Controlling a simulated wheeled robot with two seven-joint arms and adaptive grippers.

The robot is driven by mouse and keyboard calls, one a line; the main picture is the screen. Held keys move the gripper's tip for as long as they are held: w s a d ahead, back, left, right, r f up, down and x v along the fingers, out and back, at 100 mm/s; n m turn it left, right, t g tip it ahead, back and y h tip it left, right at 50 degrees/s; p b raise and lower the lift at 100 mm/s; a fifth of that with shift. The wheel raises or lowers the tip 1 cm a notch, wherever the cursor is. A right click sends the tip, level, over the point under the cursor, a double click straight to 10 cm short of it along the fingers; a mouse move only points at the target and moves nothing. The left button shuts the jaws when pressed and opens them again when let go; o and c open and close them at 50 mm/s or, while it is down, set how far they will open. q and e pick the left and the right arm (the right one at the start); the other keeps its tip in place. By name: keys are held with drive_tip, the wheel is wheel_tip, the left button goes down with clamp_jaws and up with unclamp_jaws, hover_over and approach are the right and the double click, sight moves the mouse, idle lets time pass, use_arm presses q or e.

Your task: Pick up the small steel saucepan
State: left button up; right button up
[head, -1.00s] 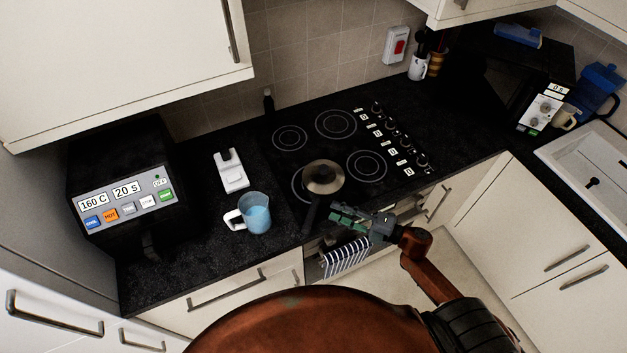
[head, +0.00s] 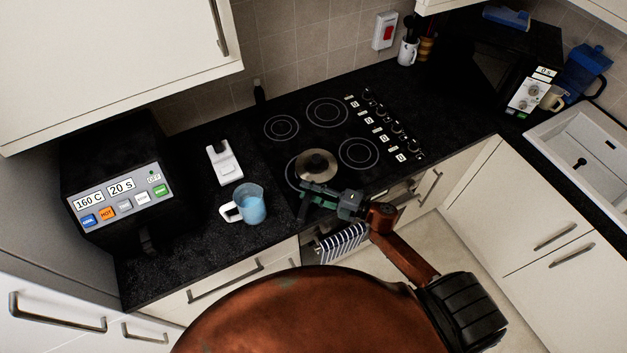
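The small steel saucepan (head: 315,165) sits on the front left ring of the black hob, with its lid on. Its dark handle points toward the counter's front edge and is mostly hidden behind my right gripper. My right gripper (head: 308,196) is at the handle, just in front of the pan. The fingers overlap the handle in the head view, and I cannot tell whether they are closed around it. My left gripper is not in view.
A blue measuring jug (head: 250,204) stands left of the hob, with a white device (head: 223,163) behind it. A striped towel (head: 340,245) hangs below the counter edge. The other hob rings are clear. Wall cupboards (head: 110,60) overhang the back left.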

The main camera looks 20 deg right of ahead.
drive_tip(key=shift+s, duration=0.1)
clamp_jaws()
idle(0.5)
drive_tip(key=shift+r, duration=0.1)
